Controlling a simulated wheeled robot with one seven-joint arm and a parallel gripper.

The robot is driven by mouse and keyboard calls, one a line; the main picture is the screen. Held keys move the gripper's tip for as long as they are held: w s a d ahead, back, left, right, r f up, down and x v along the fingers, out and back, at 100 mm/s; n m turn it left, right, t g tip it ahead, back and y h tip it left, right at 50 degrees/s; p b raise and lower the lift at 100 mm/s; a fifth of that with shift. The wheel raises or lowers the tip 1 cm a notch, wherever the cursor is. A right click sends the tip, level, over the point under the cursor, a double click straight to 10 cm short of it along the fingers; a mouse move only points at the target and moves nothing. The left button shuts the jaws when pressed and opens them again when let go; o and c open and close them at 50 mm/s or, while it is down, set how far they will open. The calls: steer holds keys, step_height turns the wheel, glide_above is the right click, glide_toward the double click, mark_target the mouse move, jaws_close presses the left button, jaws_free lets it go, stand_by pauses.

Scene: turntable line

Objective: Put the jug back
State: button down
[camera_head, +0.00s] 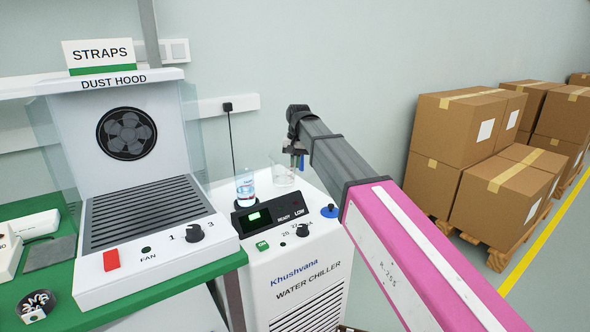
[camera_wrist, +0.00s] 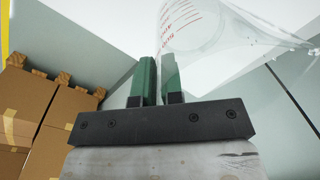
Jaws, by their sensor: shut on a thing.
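The jug is clear with red measuring marks. In the head view the jug (camera_head: 283,172) is at the back of the water chiller's top, beside my gripper (camera_head: 296,160). In the wrist view the jug (camera_wrist: 205,28) fills the top right, and my gripper's green fingers (camera_wrist: 158,82) are closed together at its near side, shut on it. The part between the fingers is hidden. I cannot tell whether the jug's base touches the chiller top. The white water chiller (camera_head: 302,262) stands below, with a lit green display and knobs on its front.
A small labelled bottle (camera_head: 245,188) stands on the chiller, left of the jug. The dust hood (camera_head: 150,235) is on the green bench (camera_head: 45,290) at left. Stacked cardboard boxes (camera_head: 468,130) stand on pallets at right. A wall is close behind the chiller.

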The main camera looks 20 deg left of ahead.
steer(key=shift+f, duration=1.2)
steer(key=shift+f, duration=0.15)
steer(key=c, duration=1.3)
jaws_free()
steer(key=shift+o, duration=0.2)
